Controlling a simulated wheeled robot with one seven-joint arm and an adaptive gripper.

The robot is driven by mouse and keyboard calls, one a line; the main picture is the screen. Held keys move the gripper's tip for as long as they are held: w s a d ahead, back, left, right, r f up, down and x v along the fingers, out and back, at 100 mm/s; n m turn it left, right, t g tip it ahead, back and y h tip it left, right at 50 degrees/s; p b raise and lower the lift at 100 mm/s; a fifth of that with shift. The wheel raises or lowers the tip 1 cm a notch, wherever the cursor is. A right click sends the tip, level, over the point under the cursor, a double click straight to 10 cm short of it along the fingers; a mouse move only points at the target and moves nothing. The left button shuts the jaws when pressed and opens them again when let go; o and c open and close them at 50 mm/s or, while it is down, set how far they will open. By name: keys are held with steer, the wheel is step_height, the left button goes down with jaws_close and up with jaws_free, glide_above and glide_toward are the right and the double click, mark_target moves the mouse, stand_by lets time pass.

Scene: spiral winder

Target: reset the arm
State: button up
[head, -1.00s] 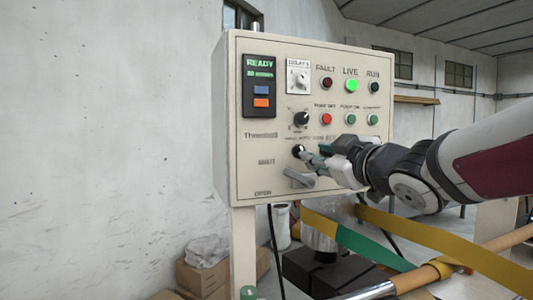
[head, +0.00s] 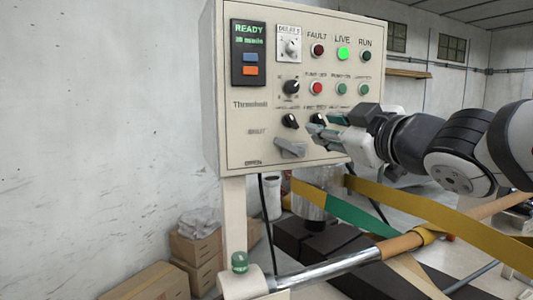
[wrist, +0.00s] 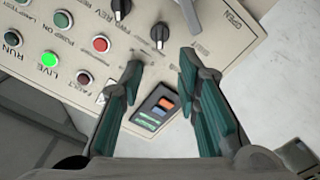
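My gripper (head: 318,127) is in front of the cream control panel (head: 262,112), just right of the lower black knob (head: 290,121). In the wrist view its two green-padded fingers (wrist: 162,65) are spread apart with nothing between the tips. The fingers appear clear of the knob in the head view. The upper black knob (head: 292,87) and the grey lever (head: 290,150) are uncovered. The display (head: 248,29) reads READY, and the green LIVE lamp (head: 343,54) is lit. FAULT and RUN lamps are dark. My forearm reaches in from the right.
Yellow and green bands (head: 410,205) cross below my arm. A metal and cardboard roller (head: 335,268) lies in front, with a green button (head: 239,262) at its left. Cardboard boxes (head: 150,281) stand at lower left. The space left of the panel is clear.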

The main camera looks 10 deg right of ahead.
steer(key=s+d+f+m+g+h, duration=0.45)
steer(key=s+f+m, duration=0.25)
steer(key=f, duration=0.4)
steer(key=s+a+f+g, duration=0.2)
steer(key=s+f, duration=0.2)
steer(key=s, duration=0.1)
steer(key=s+a+f+m+g, duration=0.1)
steer(key=s+a+f+g, duration=0.1)
steer(key=s+f+g, duration=0.1)
steer(key=s+a+f+m+g+y, duration=0.1)
steer(key=s+a+f+g, duration=0.1)
steer(key=s+f, duration=0.3)
steer(key=s+g, duration=0.1)
steer(key=s, duration=0.1)
steer(key=shift+s+a+f, duration=0.25)
steer(key=shift+s, duration=0.05)
